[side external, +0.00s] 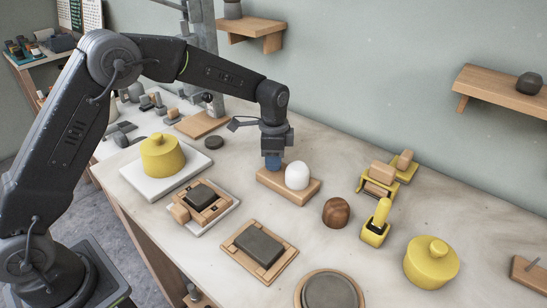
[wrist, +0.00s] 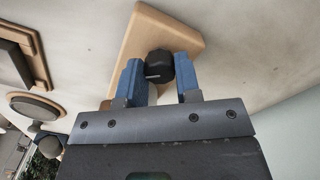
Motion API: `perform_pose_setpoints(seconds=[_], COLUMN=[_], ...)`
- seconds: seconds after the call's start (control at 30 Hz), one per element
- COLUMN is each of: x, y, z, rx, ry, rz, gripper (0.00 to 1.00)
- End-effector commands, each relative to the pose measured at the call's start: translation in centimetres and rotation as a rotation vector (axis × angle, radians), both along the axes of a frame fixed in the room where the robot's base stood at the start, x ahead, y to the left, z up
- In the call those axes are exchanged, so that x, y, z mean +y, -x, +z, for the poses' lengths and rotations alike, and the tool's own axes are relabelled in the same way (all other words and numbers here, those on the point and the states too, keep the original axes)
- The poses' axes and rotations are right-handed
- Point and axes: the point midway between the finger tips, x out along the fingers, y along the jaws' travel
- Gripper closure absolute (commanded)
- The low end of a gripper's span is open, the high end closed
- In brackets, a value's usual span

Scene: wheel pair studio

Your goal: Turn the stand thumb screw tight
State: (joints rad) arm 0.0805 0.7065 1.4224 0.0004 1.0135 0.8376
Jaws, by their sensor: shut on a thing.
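The stand is a pale wooden block (side external: 273,185) on the table, with a white dome (side external: 297,176) on its right part. In the wrist view the block (wrist: 150,28) reaches up from behind my fingers. The thumb screw is a black ribbed knob (wrist: 159,66) with a pale line on its face. My gripper (side external: 273,163) points down over the left part of the block. Its blue fingers (wrist: 159,80) are on either side of the knob and shut on it. In the side view the fingers hide the knob.
A framed dark slab (side external: 258,246) lies in front. A yellow lidded pot (side external: 162,156) is at left. Bare table surrounds the stand.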

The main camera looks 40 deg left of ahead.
Motion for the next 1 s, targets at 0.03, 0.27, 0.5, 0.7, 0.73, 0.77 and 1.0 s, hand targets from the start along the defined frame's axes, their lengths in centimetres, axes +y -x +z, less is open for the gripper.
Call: perform_pose_setpoints(seconds=[0.03, 0.27, 0.5, 0.7, 0.73, 0.77, 1.0], x=[-0.07, -0.07, -0.09, -0.10, -0.10, -0.11, -0.12], y=[-0.06, -0.07, -0.08, -0.07, -0.08, -0.07, -0.06], z=[0.06, 0.06, 0.07, 0.07, 0.07, 0.07, 0.07], rx=[-0.003, -0.003, -0.005, -0.005, -0.005, -0.005, -0.005], ry=[0.001, 0.001, 0.002, 0.002, 0.002, 0.002, 0.002], rz=[-0.045, -0.263, -0.484, -0.640, -0.661, -0.680, -0.791], gripper=[0.93, 0.93, 0.93, 0.93, 0.93, 0.93, 0.93])
